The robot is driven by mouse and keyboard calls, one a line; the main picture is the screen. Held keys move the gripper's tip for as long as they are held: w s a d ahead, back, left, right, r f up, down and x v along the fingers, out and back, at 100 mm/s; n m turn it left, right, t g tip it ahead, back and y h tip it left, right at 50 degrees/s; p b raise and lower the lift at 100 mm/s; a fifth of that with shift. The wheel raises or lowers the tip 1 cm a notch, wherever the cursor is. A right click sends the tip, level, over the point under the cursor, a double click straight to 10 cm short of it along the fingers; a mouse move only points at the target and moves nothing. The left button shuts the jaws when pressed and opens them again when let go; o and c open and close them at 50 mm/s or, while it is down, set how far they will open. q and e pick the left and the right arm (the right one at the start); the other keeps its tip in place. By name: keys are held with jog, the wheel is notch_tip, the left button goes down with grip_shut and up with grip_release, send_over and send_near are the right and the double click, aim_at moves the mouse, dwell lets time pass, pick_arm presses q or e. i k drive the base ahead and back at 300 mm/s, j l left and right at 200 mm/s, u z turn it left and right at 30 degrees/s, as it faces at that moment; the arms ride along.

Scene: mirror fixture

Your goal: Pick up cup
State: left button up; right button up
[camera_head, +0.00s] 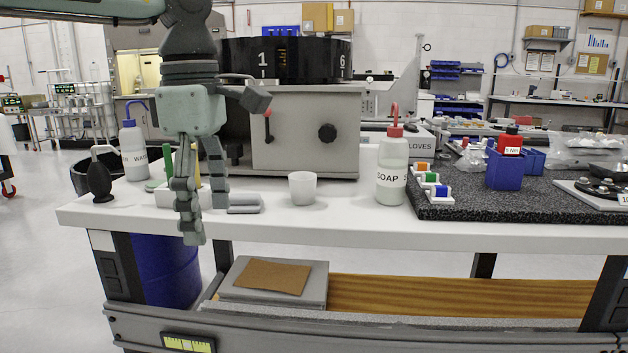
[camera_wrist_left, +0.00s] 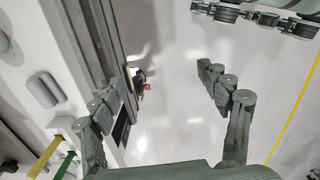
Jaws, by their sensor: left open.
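The cup (camera_head: 302,188) is small, whitish and upright on the white worktable (camera_head: 330,230), near the middle of the head view. My left gripper (camera_head: 207,222) hangs fingers-down at the table's front edge, left of the cup and apart from it. Its fingers are spread with nothing between them. In the left wrist view the open fingers (camera_wrist_left: 165,85) show with floor beneath and the table to the left.
A soap bottle (camera_head: 392,170) stands right of the cup. A grey rounded piece (camera_head: 244,203) lies between my gripper and the cup. A grey machine (camera_head: 305,130) stands behind. A water bottle (camera_head: 133,150) and black blower (camera_head: 99,180) are at left. A dark mat (camera_head: 500,208) covers the right.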

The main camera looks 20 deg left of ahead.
aim_at(302, 184)
jog(key=i, duration=1.05)
